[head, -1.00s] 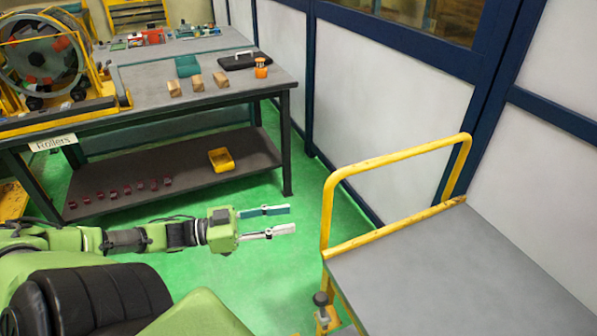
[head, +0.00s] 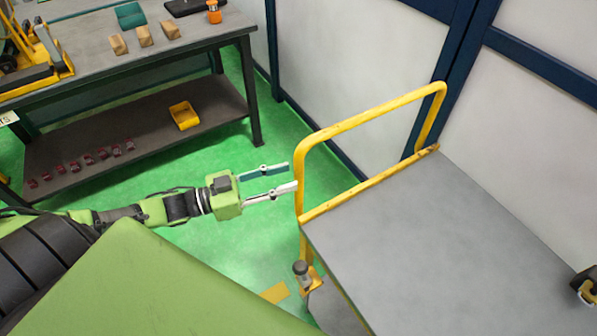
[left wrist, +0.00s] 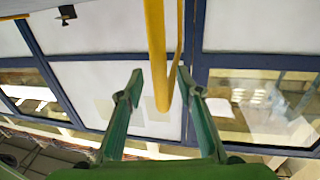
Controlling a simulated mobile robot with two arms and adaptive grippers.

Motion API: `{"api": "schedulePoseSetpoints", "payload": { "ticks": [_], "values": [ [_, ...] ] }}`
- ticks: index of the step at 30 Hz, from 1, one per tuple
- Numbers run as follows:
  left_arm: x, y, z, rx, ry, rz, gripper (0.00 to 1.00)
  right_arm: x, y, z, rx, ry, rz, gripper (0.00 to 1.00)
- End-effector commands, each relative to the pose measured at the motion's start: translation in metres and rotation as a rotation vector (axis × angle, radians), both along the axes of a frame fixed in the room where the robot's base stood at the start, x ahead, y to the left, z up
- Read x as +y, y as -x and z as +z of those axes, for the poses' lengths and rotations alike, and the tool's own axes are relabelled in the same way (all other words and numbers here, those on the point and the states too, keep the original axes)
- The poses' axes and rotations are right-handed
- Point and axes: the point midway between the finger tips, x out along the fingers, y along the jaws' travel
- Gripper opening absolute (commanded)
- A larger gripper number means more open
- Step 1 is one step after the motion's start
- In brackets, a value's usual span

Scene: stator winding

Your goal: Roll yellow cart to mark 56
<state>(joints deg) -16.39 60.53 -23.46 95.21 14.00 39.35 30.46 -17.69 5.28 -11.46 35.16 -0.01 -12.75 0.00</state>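The yellow cart has a grey deck (head: 440,240) and a yellow tube handle (head: 299,185) standing up at its left end, on the right of the head view. My left gripper (head: 282,180) is open, its two fingers apart and pointing at the near upright of the handle. In the left wrist view the yellow handle tube (left wrist: 156,55) stands ahead, between the open fingers (left wrist: 160,82). I cannot tell whether the tube is inside the fingertips or just beyond them. My right gripper does not show. No mark with the number 56 is readable.
A workbench (head: 200,42) with a lower shelf (head: 130,125) stands at the upper left, holding wooden blocks, an orange jar and a yellow bin (head: 184,115). White panels (head: 350,60) with blue posts stand behind the cart. A yellow floor patch (head: 275,292) lies near the cart's front corner. Green floor is clear between bench and cart.

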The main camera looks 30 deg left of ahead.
Motion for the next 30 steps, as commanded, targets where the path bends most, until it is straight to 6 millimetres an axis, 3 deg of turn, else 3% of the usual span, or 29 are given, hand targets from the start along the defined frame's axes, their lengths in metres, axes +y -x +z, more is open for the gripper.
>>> {"api": "schedulePoseSetpoints", "payload": {
  "ticks": [3,6,20,21,25,30],
  "values": [
    [-0.013,-0.015,0.002,-0.003,0.003,0.0,0.33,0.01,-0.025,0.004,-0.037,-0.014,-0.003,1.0],
    [-0.02,-0.024,0.002,-0.001,0.001,0.002,0.33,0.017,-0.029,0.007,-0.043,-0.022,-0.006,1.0],
    [-0.029,-0.033,0.0,0.001,0.0,0.0,0.33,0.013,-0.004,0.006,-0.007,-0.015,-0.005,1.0],
    [-0.029,-0.033,0.0,0.001,0.0,0.0,0.31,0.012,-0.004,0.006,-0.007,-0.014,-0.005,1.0],
    [-0.029,-0.033,0.0,0.001,0.0,0.0,0.0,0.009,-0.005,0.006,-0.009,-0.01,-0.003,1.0],
    [-0.03,-0.032,0.001,0.002,0.001,0.0,0.0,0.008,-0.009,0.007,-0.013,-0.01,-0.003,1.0]
  ]
}}
